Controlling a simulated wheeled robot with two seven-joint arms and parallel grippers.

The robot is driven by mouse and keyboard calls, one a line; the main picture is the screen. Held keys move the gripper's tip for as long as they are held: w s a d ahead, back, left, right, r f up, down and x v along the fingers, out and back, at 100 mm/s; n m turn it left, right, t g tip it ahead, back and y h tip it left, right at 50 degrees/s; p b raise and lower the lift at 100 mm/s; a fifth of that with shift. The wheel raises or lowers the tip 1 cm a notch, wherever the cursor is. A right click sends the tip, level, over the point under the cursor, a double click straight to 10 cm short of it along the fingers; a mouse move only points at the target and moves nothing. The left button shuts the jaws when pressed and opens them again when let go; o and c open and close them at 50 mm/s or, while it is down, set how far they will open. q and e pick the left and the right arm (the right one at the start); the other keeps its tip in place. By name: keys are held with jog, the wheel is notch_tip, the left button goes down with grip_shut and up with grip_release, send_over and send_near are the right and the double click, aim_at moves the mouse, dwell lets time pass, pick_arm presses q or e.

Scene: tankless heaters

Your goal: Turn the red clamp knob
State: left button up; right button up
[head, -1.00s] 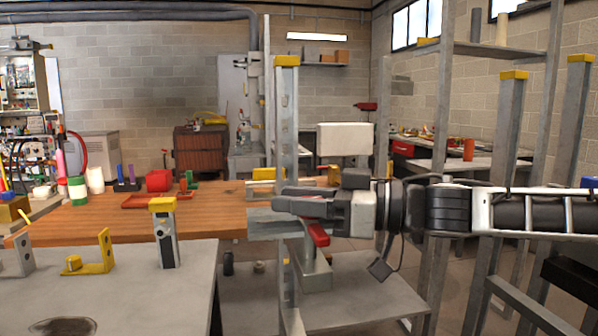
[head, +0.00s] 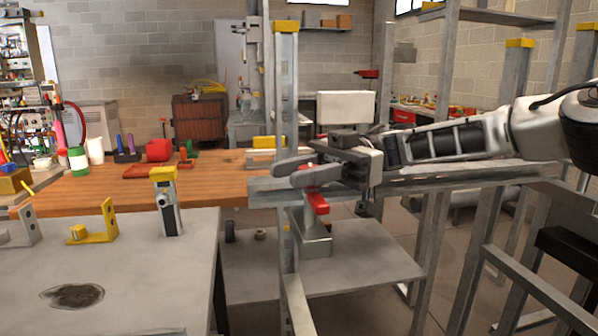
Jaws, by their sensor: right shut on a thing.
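The red clamp knob (head: 318,203) sits on top of a grey metal clamp stand (head: 315,242) right of the grey upright post. Its lower red arm hangs down toward the viewer, and its upper part is mostly hidden by my gripper. My right gripper (head: 293,173) reaches in from the right with its fingers pointing left. It is shut on the knob's upper part, where a little red shows between and below the fingers. My left gripper is not in view.
A grey rail (head: 460,178) runs to the right below my arm. The wooden bench (head: 110,190) and a grey table with yellow brackets (head: 97,222) lie to the left.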

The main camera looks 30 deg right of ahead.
jog(key=shift+s+n+g, duration=0.15)
jog(key=shift+n+g, duration=0.55)
jog(key=shift+g, duration=0.4)
jog(key=shift+h, duration=0.3)
jog(key=o, duration=1)
